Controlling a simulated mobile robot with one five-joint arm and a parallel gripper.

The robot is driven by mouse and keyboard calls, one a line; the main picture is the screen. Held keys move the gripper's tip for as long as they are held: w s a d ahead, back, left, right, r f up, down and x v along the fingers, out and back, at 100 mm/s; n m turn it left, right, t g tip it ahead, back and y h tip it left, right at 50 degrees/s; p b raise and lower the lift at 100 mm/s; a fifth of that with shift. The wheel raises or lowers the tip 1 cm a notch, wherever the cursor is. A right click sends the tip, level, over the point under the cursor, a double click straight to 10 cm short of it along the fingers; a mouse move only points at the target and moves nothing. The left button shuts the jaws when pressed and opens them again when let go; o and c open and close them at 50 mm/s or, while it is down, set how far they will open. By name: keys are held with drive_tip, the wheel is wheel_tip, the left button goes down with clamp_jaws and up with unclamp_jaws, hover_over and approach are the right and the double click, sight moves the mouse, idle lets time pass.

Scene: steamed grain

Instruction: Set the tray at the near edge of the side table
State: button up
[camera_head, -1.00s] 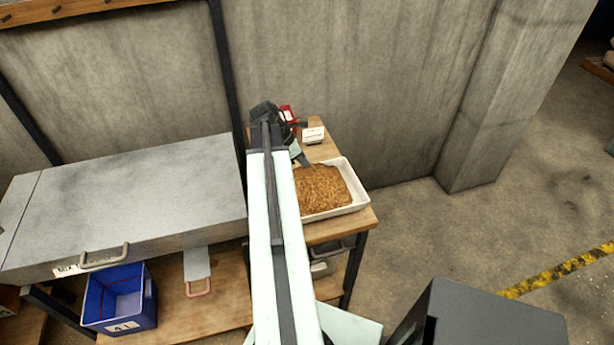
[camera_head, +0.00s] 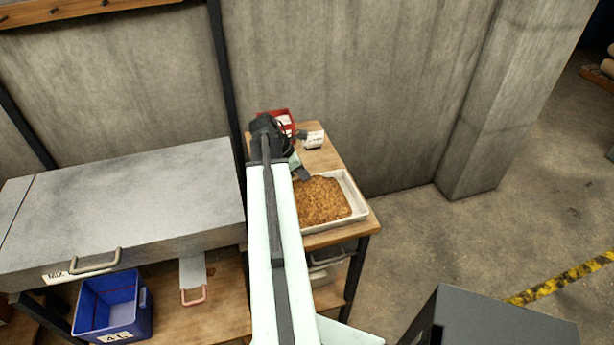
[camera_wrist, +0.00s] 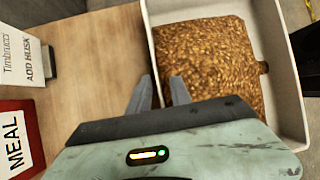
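The tray (camera_head: 356,197) is white and shallow, filled with brown grain (camera_head: 322,201). It is on the wooden side table (camera_head: 325,237), close to the near edge. My gripper (camera_head: 304,172) is at its far left part in the head view. In the wrist view the fingers (camera_wrist: 161,90) stand on either side of the tray's left wall (camera_wrist: 148,38), narrowly spaced, and look shut on it. The lower finger parts and exact contact are partly hidden. I cannot tell whether the tray is slightly lifted.
A red MEAL box (camera_wrist: 18,140) and a white ADD HUSK card (camera_wrist: 27,50) stand at the table's far end. A grey cabinet (camera_head: 120,205) is left of the table. A blue bin (camera_head: 113,308) sits below it. Open floor (camera_head: 430,245) lies right.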

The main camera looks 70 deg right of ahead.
drive_tip(key=shift+r, duration=0.2)
drive_tip(key=p+v, duration=1)
drive_tip(key=v, duration=0.2)
drive_tip(key=shift+p, duration=0.3)
drive_tip(key=shift+w+f, duration=0.1)
drive_tip(key=shift+f, duration=0.05)
drive_tip(key=w+a+m+t, duration=0.1)
drive_tip(key=w+a, duration=0.6)
drive_tip(key=a, duration=0.1)
drive_tip(key=w+a+f+m+t, duration=0.1)
drive_tip(key=w+a, duration=0.6)
drive_tip(key=a, duration=0.2)
drive_tip(key=w+a+f+m+t, duration=0.1)
drive_tip(key=w+a+m, duration=0.1)
drive_tip(key=w+a, duration=0.6)
drive_tip(key=shift+a+f+t+y, duration=0.25)
drive_tip(key=shift+a+t+y, duration=0.05)
drive_tip(key=shift+a, duration=0.35)
drive_tip(key=w+a+m+y, duration=0.1)
drive_tip(key=w+a+m, duration=0.1)
drive_tip(key=a, duration=1.1)
drive_tip(key=w+a+m+t+y, duration=0.1)
drive_tip(key=w+a+m, duration=0.1)
drive_tip(key=a, duration=1.2)
drive_tip(key=shift+w+a+f+t, duration=0.15)
drive_tip(key=shift+w+f+t, duration=0.15)
drive_tip(key=shift+f, duration=0.05)
